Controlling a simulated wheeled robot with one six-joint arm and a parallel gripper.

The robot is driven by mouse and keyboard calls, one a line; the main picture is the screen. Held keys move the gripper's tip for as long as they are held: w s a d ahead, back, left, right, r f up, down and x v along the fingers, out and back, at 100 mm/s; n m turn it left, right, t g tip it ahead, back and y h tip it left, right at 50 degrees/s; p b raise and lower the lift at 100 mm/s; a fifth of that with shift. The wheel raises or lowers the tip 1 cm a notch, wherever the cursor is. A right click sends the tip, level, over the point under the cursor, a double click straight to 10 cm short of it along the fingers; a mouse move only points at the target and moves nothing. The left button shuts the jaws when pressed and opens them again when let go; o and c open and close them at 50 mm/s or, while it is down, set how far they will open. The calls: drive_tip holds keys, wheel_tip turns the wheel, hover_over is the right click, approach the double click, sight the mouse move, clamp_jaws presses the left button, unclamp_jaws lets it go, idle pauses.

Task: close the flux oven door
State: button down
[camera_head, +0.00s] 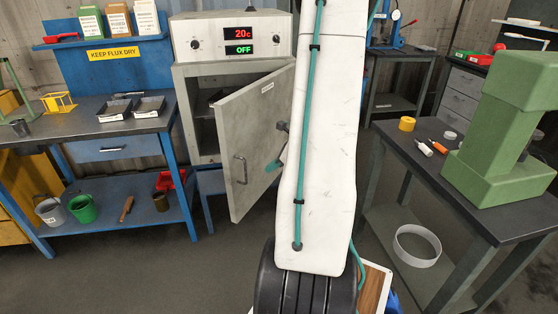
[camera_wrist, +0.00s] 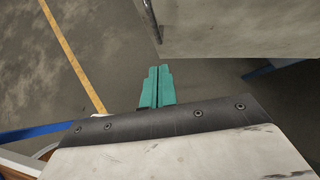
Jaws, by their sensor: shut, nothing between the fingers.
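The flux oven (camera_head: 235,38) stands at the back, a grey box with a display reading 20c and OFF. Its grey door (camera_head: 258,125) is swung well open, hinged at the right, with part of the dark interior showing at left. A bar handle (camera_head: 240,170) is on the door's outer face near the free edge. My gripper (camera_head: 273,166) is in front of the outer face, right of the handle, partly hidden by my arm. In the wrist view its teal fingers (camera_wrist: 157,85) are together and empty, just below the door's edge (camera_wrist: 235,30). I cannot tell whether they touch it.
A blue bench (camera_head: 90,128) with trays and buckets is at left. A dark table (camera_head: 415,155) with a green press (camera_head: 510,120), tape and tools is at right, with a white ring (camera_head: 417,246) on its lower shelf. Floor in front of the oven is clear.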

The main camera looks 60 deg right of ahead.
drive_tip(key=w+a+f, duration=0.1)
drive_tip(key=w+f, duration=0.1)
drive_tip(key=w, duration=0.4)
drive_tip(key=shift+w+a+f, duration=0.15)
drive_tip(key=shift+a+f, duration=0.05)
drive_tip(key=shift+f, duration=0.15)
